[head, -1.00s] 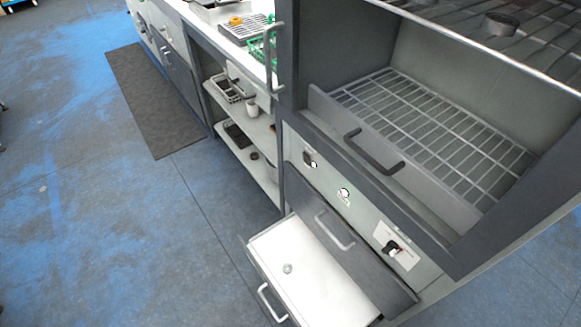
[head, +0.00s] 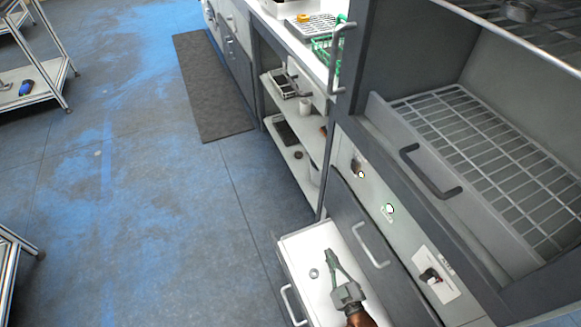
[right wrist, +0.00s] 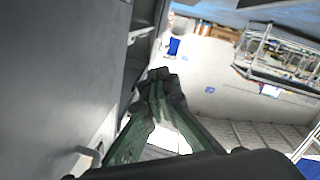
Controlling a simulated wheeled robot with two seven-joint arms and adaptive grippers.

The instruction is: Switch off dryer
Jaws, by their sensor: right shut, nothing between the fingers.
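The dryer is the grey cabinet (head: 480,255) at the right of the head view, its upper chamber open. Its front panel (head: 408,240) carries a dark knob (head: 357,168), a small round green-and-white control (head: 388,210) and a dark switch (head: 432,276) on a white plate. I cannot read their settings. My right gripper (head: 330,256) is shut and empty, above the open lower drawer and left of the panel, apart from the controls. In the right wrist view its closed fingers (right wrist: 160,78) are beside a grey front. My left gripper is out of view.
The white open drawer (head: 300,262) juts out below the panel. A chamber handle (head: 430,172) and a drawer handle (head: 371,245) stick out nearby. Shelves (head: 298,140) and a dark mat (head: 212,85) lie farther back. The blue floor (head: 150,220) at left is mostly clear, with metal carts (head: 40,80) at its edge.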

